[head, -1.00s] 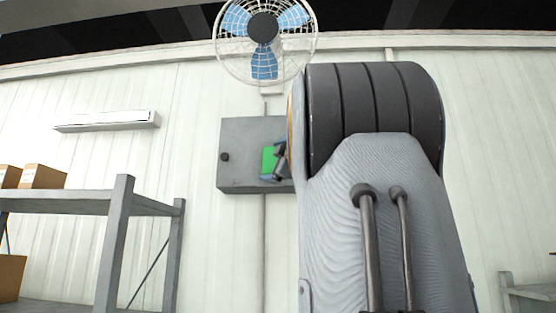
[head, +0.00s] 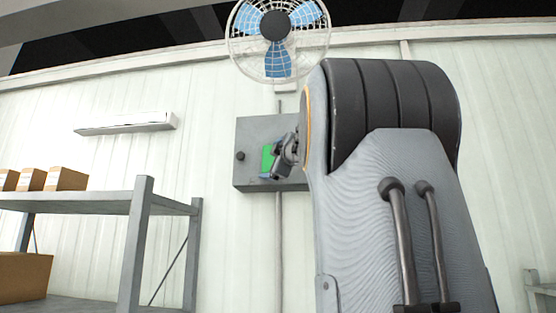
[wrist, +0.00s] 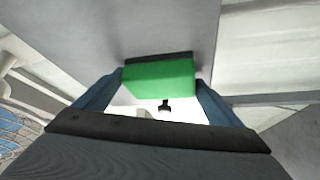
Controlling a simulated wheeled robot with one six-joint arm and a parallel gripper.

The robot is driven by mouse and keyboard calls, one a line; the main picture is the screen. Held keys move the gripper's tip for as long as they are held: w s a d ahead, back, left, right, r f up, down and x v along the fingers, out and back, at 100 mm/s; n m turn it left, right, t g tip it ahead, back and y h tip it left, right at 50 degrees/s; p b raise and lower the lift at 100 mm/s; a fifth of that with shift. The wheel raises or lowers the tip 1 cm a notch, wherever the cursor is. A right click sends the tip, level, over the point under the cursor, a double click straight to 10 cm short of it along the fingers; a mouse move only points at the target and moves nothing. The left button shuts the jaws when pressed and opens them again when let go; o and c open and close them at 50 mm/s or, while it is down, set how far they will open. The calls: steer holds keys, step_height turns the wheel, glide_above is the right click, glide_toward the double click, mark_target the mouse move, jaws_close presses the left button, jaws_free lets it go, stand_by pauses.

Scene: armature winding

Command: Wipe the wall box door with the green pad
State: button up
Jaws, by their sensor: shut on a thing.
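The grey wall box (head: 254,135) hangs on the white wall below the fan, its door facing me with a dark round knob (head: 240,156) at the left. My gripper (head: 272,162) is in front of the door and partly hidden by my arm. It is shut on the green pad (head: 267,157). In the wrist view the green pad (wrist: 158,80) sits between the two blue fingers, with the grey door (wrist: 130,25) right behind it. The pad looks close against the door, but I cannot tell whether it touches.
A wall fan (head: 277,38) is above the box. A grey shelf (head: 100,200) with cardboard boxes (head: 64,179) stands at the left. A white wall unit (head: 126,123) hangs above the shelf. A conduit (head: 279,250) runs down below the box.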

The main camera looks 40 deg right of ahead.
steer(key=shift+w+a, duration=0.15)
steer(key=shift+w, duration=0.05)
steer(key=s+d, duration=0.3)
steer(key=shift+s, duration=0.3)
stand_by(0.4)
steer(key=s+a, duration=0.5)
steer(key=a, duration=0.1)
steer(key=shift+s+a, duration=0.4)
stand_by(0.4)
